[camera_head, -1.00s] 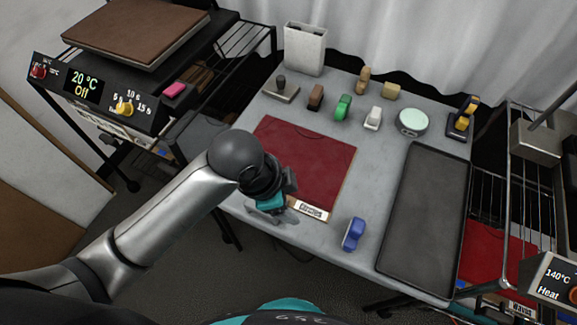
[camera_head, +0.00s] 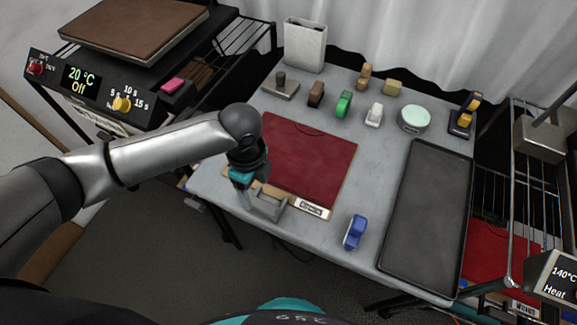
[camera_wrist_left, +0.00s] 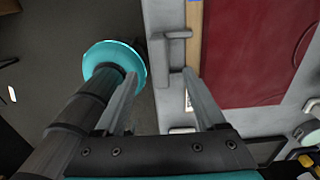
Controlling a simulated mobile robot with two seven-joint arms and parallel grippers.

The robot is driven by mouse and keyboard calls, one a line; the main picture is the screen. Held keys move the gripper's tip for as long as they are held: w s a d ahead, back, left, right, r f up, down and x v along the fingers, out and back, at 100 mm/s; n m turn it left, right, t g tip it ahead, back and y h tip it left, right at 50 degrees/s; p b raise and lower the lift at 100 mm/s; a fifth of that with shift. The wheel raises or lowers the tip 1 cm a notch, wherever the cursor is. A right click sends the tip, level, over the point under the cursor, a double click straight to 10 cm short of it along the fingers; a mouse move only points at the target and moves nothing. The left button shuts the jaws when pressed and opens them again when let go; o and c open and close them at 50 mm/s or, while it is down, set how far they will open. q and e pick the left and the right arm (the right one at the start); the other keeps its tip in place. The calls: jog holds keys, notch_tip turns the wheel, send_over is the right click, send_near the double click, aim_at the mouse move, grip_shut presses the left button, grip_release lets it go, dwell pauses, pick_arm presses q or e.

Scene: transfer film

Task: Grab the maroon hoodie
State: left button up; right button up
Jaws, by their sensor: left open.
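The maroon hoodie (camera_head: 312,160) lies flat on a thin board with a wooden edge in the middle of the grey table. A white label (camera_head: 313,209) sits on its near edge. In the left wrist view the hoodie (camera_wrist_left: 250,55) fills the upper right. My left gripper (camera_head: 252,203) is open and empty by the table's near edge, at the near left corner of the hoodie's board. My right gripper is not in view.
A dark tray (camera_head: 428,220) lies right of the hoodie. A blue tool (camera_head: 355,232) stands near the front edge. Several small stamp-like items and a white holder (camera_head: 304,45) line the back. A heat press (camera_head: 120,70) is at left; a rack with another red garment (camera_head: 492,258) is at right.

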aim_at(261, 203)
pick_arm(q)
notch_tip(261, 203, down, 3)
jog(key=shift+f+b, duration=0.15)
jog(key=shift+b, duration=0.15)
jog(key=shift+s+d+f+b, duration=0.15)
jog(key=shift+f+b, duration=0.25)
jog(key=shift+f, duration=0.95)
jog(key=shift+s+d+f+b, duration=0.1)
jog(key=shift+d+f+b, duration=0.2)
jog(key=shift+f, duration=1)
jog(key=shift+c, duration=0.3)
jog(key=shift+a, duration=0.1)
grip_shut()
jog(key=shift+w, duration=0.1)
